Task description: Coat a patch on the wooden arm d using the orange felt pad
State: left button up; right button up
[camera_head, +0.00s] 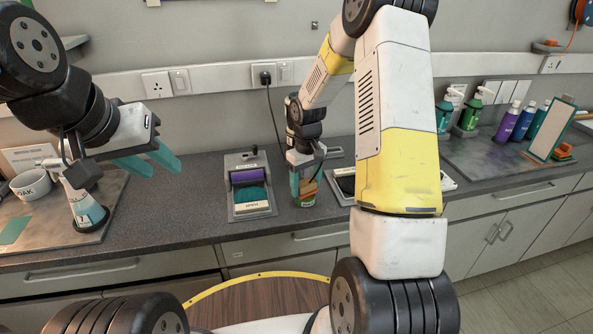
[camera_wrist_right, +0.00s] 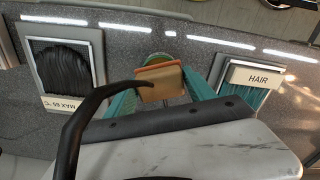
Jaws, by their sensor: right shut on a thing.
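My right gripper (camera_head: 306,182) is shut on the orange felt pad (camera_head: 309,188), low over the counter. In the right wrist view the pad (camera_wrist_right: 160,83) sits between the teal fingers, its orange top edge and tan face showing. A small round container (camera_head: 305,202) is right at the pad; its greenish rim (camera_wrist_right: 157,59) shows behind the pad. I cannot tell whether pad and container touch. My left gripper (camera_head: 146,161) is open and empty, above the counter at left. I cannot make out a wooden arm marked d in either view.
A tray (camera_head: 232,214) with purple and teal items stands left of the right gripper; a dark-topped device (camera_head: 346,184) is to its right. Bottles (camera_head: 508,121) and a mirror (camera_head: 551,130) are at right.

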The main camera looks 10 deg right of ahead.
aim_at(306, 182)
jog(key=shift+f, duration=0.55)
dwell(1.1)
jog(key=shift+r, duration=0.15)
jog(key=shift+r, duration=3.4)
